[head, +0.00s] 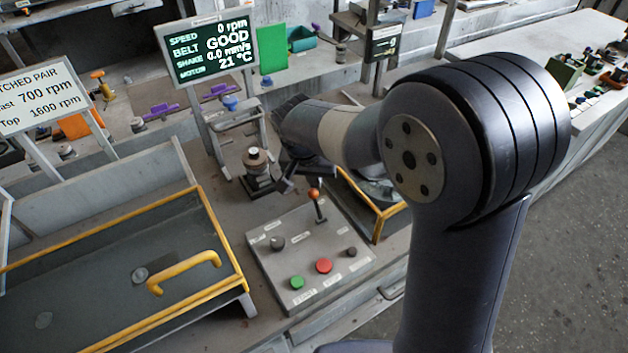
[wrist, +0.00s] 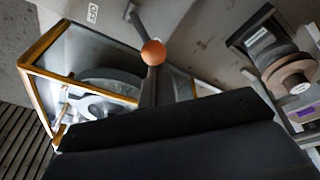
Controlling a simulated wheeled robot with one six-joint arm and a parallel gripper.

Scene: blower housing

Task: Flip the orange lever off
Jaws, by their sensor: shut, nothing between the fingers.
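The orange lever has a round orange knob (head: 314,194) on a thin dark stalk. It stands at the back edge of the grey control panel (head: 265,235). In the wrist view, the knob (wrist: 153,52) shows at top centre, with its stalk running up and left to the panel. My gripper (head: 286,185) is just left of and behind the knob in the head view. In the wrist view, my shut fingers (wrist: 155,88) lie right below the knob, very close to it. I cannot tell whether they touch it. The fingers hold nothing.
The panel also carries a green button (head: 297,282), a red button (head: 323,265) and dark knobs. A yellow-edged housing (head: 376,240) stands right of the lever, and a round-topped device (head: 257,165) behind left. A screen (head: 207,50) reads 0 rpm, belt GOOD.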

